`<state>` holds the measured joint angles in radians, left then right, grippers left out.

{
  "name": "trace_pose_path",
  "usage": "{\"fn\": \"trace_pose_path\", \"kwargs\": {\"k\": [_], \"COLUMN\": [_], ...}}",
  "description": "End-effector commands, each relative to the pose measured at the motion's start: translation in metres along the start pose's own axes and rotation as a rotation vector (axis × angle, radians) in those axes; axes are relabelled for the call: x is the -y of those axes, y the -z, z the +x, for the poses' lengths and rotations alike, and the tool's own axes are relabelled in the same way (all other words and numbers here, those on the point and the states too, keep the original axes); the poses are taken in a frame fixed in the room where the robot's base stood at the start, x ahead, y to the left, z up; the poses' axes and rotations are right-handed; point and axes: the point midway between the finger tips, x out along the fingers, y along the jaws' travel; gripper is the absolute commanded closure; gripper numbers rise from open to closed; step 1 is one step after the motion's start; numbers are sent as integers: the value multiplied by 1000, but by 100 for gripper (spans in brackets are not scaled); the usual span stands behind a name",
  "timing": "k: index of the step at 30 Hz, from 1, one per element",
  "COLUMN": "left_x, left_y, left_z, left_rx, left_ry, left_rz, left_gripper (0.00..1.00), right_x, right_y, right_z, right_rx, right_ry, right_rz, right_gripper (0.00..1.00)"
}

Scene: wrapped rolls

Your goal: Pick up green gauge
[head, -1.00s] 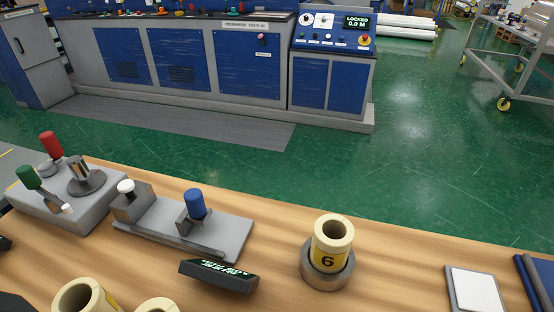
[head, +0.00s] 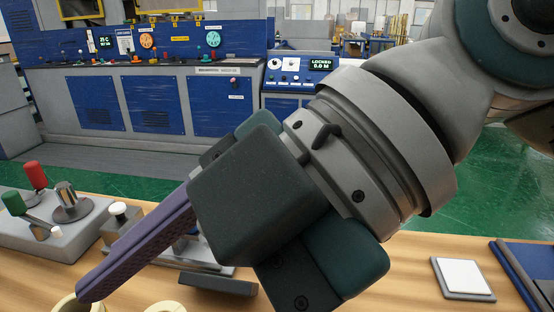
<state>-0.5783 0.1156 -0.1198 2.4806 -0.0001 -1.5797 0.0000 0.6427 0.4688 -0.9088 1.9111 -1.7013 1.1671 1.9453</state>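A green-handled piece (head: 13,203), which I take for the green gauge, lies tilted on a grey block (head: 40,240) at the left of the table. Its metal shaft slopes down right to a white tip. A red-handled piece (head: 35,176) stands behind it. My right gripper (head: 92,288) reaches in from the upper right over the middle of the table. One long purple-grey finger shows, pointing down left, apart from the green handle. The other finger is hidden, so its opening cannot be told. My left gripper is not in view.
A metal cylinder on a round base (head: 70,203) and a white-topped knob (head: 119,210) stand nearby. Cream roll rims (head: 68,306) show at the bottom edge. A white pad (head: 461,276) and blue folder (head: 528,272) lie at right. My arm hides the middle table.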

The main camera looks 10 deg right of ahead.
Motion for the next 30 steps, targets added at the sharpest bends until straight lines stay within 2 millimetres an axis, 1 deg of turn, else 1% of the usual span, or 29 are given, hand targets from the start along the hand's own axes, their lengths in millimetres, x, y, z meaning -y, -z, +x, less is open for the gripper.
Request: {"fn": "trace_pose_path", "kwargs": {"k": [1,2,3,6,7,9,11,18,23,27,30], "left_x": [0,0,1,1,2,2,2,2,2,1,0], "left_y": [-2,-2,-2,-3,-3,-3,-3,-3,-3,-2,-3], "left_z": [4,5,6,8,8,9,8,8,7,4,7], "left_rx": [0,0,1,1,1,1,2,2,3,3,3], "left_ry": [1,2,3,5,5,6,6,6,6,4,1], "left_rz": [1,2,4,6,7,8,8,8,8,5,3], "left_gripper": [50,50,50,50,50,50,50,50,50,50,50], "right_x": [12,18,26,37,39,43,46,58,63,71,76], "right_y": [-39,-59,-83,-125,-132,-145,-152,-175,-184,-199,-209], "right_z": [-7,-15,-27,-59,-67,-79,-82,-59,-50,-36,-26], "right_rx": [170,266,387,623,673,754,787,793,792,791,790], "right_ry": [86,127,170,227,236,246,251,253,252,254,254], "right_rz": [45,80,127,228,252,291,310,314,313,313,312], "right_gripper": [28,28,28,28,28,28,28,28,28,28,28]}}
